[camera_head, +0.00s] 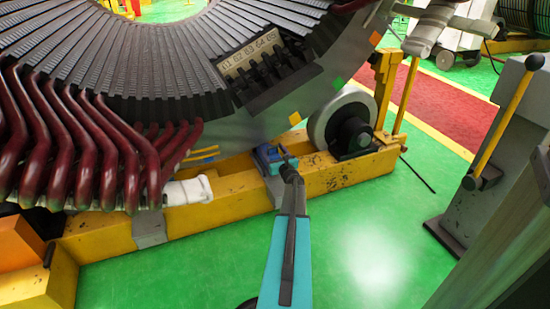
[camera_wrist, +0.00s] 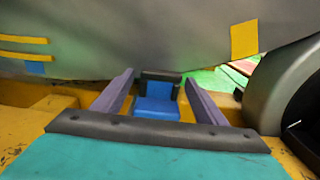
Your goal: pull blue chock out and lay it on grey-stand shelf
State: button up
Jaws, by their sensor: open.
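The blue chock (camera_head: 268,156) sits on the yellow base beam, against the underside of the big stator ring and left of the grey roller. In the wrist view the chock (camera_wrist: 157,106) shows a blue body with a dark upper part. My gripper (camera_wrist: 158,88) is open, with one finger on each side of the chock in that view; I cannot tell whether they touch it. In the head view my gripper (camera_head: 285,162) is at the chock and partly covers it. A grey stand (camera_head: 508,125) is at the right; I cannot make out its shelf clearly.
The stator ring (camera_head: 190,75) with dark red coils (camera_head: 95,140) hangs over the yellow beam (camera_head: 345,175). The grey roller (camera_head: 330,122) is close on the right. A yellow lever (camera_head: 505,115) sticks out from the stand. Green floor (camera_head: 385,235) between beam and stand is clear.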

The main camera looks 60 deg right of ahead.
jog(key=shift+b+x, duration=0.5)
jog(key=shift+x, duration=1.4)
jog(key=c, duration=1.6)
jog(key=shift+a, duration=0.1)
jog(key=shift+a, duration=0.1)
